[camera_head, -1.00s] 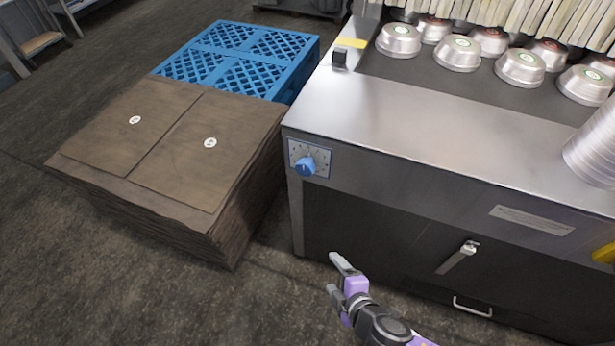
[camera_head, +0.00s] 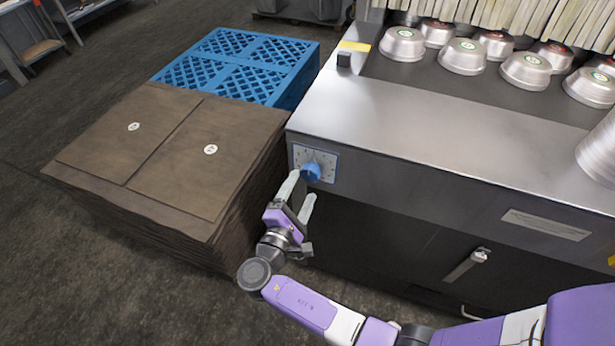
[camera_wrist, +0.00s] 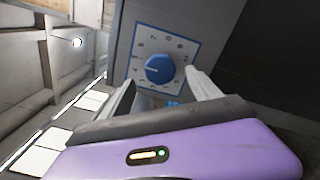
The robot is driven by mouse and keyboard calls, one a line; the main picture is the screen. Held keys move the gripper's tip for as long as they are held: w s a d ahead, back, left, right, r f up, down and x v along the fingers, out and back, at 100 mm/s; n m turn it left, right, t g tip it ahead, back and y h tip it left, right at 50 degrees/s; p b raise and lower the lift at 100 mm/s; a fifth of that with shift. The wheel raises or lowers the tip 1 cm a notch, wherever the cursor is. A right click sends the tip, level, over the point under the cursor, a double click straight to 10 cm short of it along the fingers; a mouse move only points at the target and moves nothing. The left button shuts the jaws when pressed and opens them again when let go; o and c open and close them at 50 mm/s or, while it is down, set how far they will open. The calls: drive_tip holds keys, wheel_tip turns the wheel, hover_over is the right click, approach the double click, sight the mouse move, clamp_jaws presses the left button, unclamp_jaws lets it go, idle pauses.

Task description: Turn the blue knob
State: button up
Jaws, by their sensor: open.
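The blue knob (camera_head: 311,172) sits on a pale square dial plate (camera_head: 328,160) at the left end of the machine's front panel. In the wrist view the knob (camera_wrist: 159,69) shows whole, with marks around it on the plate. My gripper (camera_head: 299,188) is open just below and in front of the knob, pointing up at it. In the wrist view its two fingers (camera_wrist: 163,92) spread to the left and right below the knob. The knob appears beyond the fingertips, and I cannot tell whether either finger touches it.
The steel machine (camera_head: 430,130) carries several metal bowls (camera_head: 461,56) on a dark surface. A tall stack of brown sheets (camera_head: 170,150) stands close to the left, with a blue pallet (camera_head: 240,60) behind it. A latch handle (camera_head: 466,265) sticks out lower right.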

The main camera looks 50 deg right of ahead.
sight(308, 177)
drive_tip(key=shift+x, duration=2.45)
drive_tip(key=shift+f, duration=0.1)
drive_tip(key=c, duration=1.4)
